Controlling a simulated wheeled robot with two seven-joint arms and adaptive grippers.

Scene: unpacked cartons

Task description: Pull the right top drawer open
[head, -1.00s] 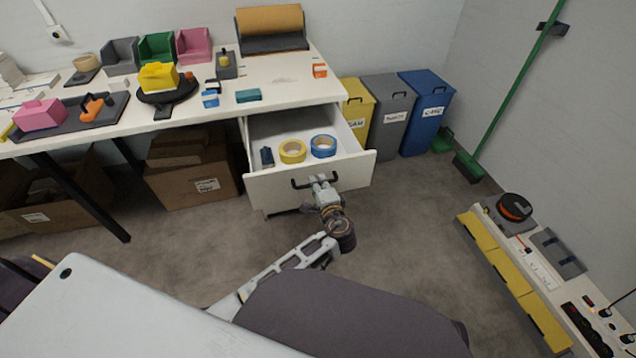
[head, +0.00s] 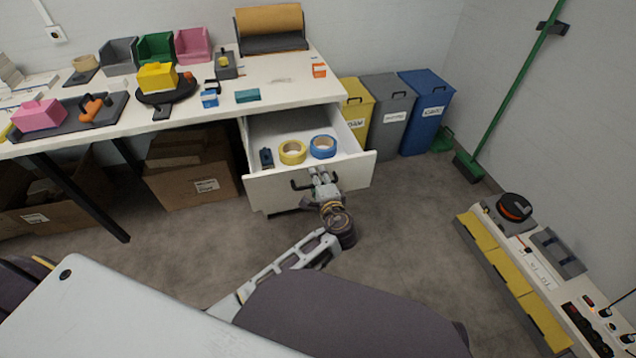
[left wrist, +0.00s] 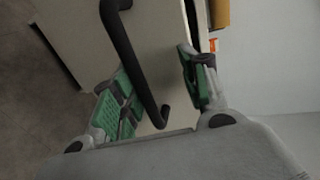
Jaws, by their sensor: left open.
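The right top drawer (head: 352,175) under the white worktable is pulled out, and its inside shows in the head view. Its black bar handle (head: 299,186) is on the white front. My left gripper (head: 319,173) is at the right part of this handle. In the left wrist view the handle (left wrist: 122,45) runs between the spread green-padded fingers of my left gripper (left wrist: 156,76), with a visible gap to the right finger. Contact with the left finger cannot be told. My right gripper is not in view.
The drawer holds a yellow tape roll (head: 292,152), a blue tape roll (head: 323,147) and a small dark item (head: 266,157). A cardboard box (head: 190,185) stands left of the drawer. Bins, including a grey one (head: 388,125), stand to the right. Floor before the drawer is clear.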

